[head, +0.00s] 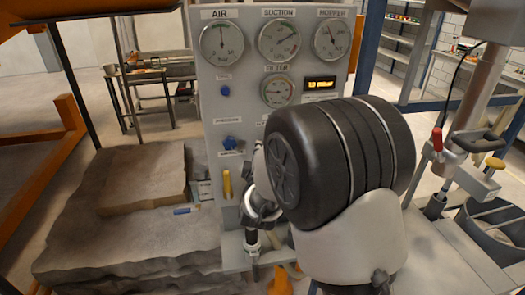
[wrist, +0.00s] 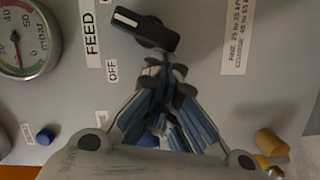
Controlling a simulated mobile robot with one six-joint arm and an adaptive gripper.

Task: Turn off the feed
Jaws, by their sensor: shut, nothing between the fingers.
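The black feed knob (wrist: 145,28) sits on the grey panel near the top of the wrist view. Its white mark points up-left, toward a label cut off at the top edge, away from the OFF label (wrist: 112,70). The FEED label (wrist: 92,33) is left of both. My gripper (wrist: 165,65) is shut and empty, its fingertips just below the knob in the picture. Whether they touch it I cannot tell. In the head view my arm hides the knob and most of my gripper from sight.
The grey panel (head: 210,75) carries several gauges, a blue knob (head: 231,142) and a yellow handle (head: 227,185). Yellow knobs (wrist: 270,142) show lower right in the wrist view.

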